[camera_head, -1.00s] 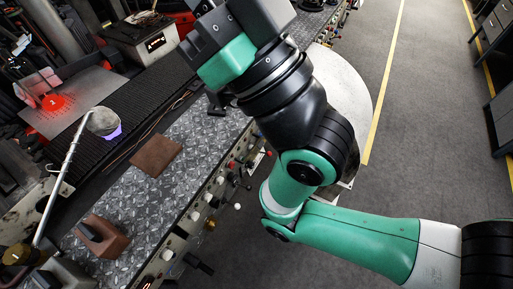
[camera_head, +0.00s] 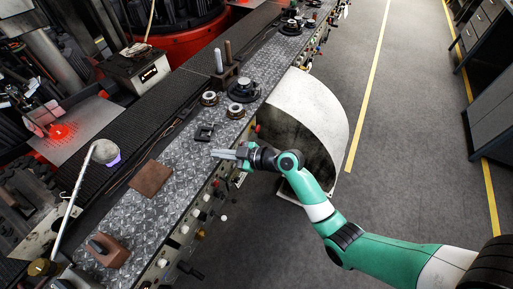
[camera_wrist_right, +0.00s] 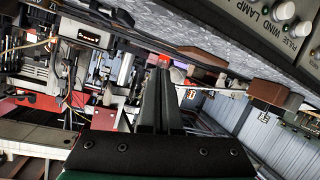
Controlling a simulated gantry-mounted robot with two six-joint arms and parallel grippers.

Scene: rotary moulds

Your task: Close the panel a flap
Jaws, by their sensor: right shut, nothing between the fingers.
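I cannot tell for sure which part is the panel a flap. A large pale curved panel (camera_head: 318,98) stands out from the front side of the bench into the aisle. My right gripper (camera_head: 217,154) is shut and empty, left of this panel, at the front edge of the diamond-plate bench top. Its fingers point left across the bench in the head view. Its shut fingers also show in the right wrist view (camera_wrist_right: 160,72). Whether the fingertips touch the bench is unclear. My left gripper is not in view.
A small black bracket (camera_head: 204,132) and a brown plate (camera_head: 150,178) lie on the bench top (camera_head: 175,212). Knobs and levers line its front edge. A control panel with labelled knobs (camera_wrist_right: 285,12) shows in the right wrist view. The aisle floor (camera_head: 400,130) is clear.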

